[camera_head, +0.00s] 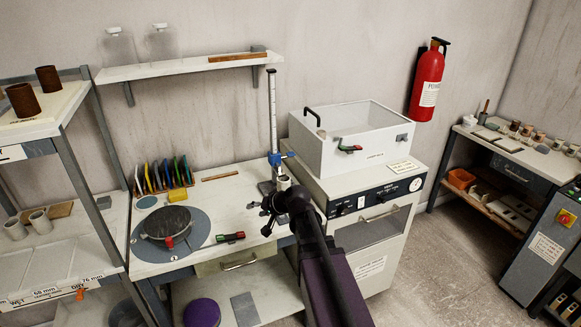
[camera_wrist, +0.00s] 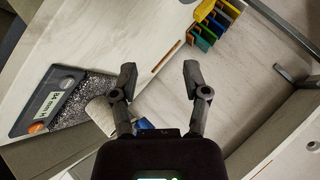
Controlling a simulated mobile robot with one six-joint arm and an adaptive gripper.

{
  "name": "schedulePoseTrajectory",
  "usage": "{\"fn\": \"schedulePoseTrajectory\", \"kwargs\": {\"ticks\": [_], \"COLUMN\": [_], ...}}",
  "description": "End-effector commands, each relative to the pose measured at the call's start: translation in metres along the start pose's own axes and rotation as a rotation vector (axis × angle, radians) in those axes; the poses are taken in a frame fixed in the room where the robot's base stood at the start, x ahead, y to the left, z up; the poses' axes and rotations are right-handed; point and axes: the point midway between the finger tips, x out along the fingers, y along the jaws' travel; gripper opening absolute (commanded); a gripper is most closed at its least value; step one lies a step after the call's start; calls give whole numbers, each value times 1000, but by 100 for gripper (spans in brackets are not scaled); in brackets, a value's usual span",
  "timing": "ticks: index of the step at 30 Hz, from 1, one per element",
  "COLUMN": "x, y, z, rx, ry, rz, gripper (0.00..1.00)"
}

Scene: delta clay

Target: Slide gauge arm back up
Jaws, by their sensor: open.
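The height gauge has an upright scale post (camera_head: 272,105) at the back right of the workbench. Its blue slider with the gauge arm (camera_head: 275,158) sits low on the post, above a pale cylinder (camera_head: 283,182). My gripper (camera_head: 270,212) is in front of the gauge and hides part of its base. In the wrist view my gripper (camera_wrist: 160,73) is open, with nothing between its fingertips. A blue part (camera_wrist: 145,124), probably the slider, shows between the fingers near the palm, partly hidden. The speckled base plate (camera_wrist: 92,98) with an "84 mm H" label lies to the left.
A shelf (camera_head: 190,66) hangs above.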

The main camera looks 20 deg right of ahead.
Motion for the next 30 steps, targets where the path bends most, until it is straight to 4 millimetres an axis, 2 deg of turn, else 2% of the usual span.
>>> {"fn": "schedulePoseTrajectory", "kwargs": {"ticks": [1, 6, 12, 15, 18, 22, 30], "x": [9, 10, -4, -15, -25, -34, -38], "y": [12, 30, 70, 92, 111, 125, 129], "z": [-17, -75, -142, -169, -188, -202, -207], "rx": [45, 204, 411, 508, 587, 650, 673], "ry": [58, 255, 485, 585, 661, 718, 738], "rz": [-43, -188, -333, -388, -429, -459, -470], "gripper": [60, 60, 60, 60, 60, 60, 60]}}
